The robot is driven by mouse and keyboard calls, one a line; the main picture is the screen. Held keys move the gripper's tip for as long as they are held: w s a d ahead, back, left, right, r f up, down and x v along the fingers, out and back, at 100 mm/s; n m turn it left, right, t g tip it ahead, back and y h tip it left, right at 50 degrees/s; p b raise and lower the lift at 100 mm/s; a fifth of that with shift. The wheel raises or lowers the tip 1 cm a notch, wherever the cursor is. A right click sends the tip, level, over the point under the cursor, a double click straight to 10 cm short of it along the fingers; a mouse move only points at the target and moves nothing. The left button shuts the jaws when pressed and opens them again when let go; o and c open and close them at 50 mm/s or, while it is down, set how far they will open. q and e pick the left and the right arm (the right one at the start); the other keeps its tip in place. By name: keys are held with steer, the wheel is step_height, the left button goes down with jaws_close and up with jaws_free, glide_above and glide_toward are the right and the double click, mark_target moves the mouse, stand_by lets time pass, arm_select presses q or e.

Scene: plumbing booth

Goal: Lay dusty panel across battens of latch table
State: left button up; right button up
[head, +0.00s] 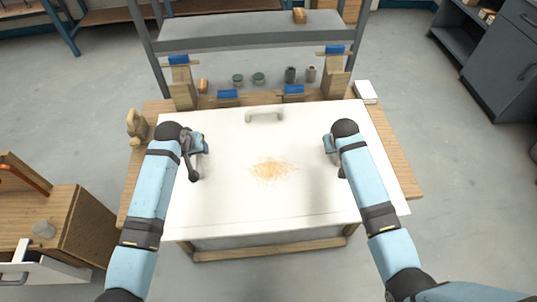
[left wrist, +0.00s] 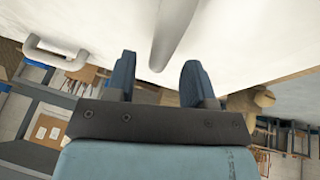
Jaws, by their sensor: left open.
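The dusty panel (head: 300,200) is a broad white sheet with an orange-brown dust patch in its middle. It lies over the wooden latch table (head: 397,165), and a pale handle (head: 265,115) stands near its far edge. The battens under it are hidden. My left gripper (head: 197,145) is over the panel's left part. In the left wrist view its fingers are open, with a grey rounded bar (left wrist: 168,35) beyond and between them; I cannot tell whether they touch it. The panel's white surface (left wrist: 240,40) fills the top there. My right gripper (head: 328,145) is at the panel's right part, its fingers mostly hidden.
Blue-topped wooden blocks (head: 181,85), small jars (head: 258,78) and a white box (head: 365,92) stand along the table's back. A wooden cabinet with an open drawer (head: 45,272) is at lower left.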

steer(key=shift+s+r, duration=0.1)
steer(key=shift+r, duration=0.05)
arm_select(q)
steer(key=v, duration=0.9)
arm_select(e)
steer(key=v, duration=1.1)
steer(key=shift+s+r, duration=0.15)
steer(key=shift+r, duration=0.15)
arm_select(q)
steer(key=shift+s, duration=0.1)
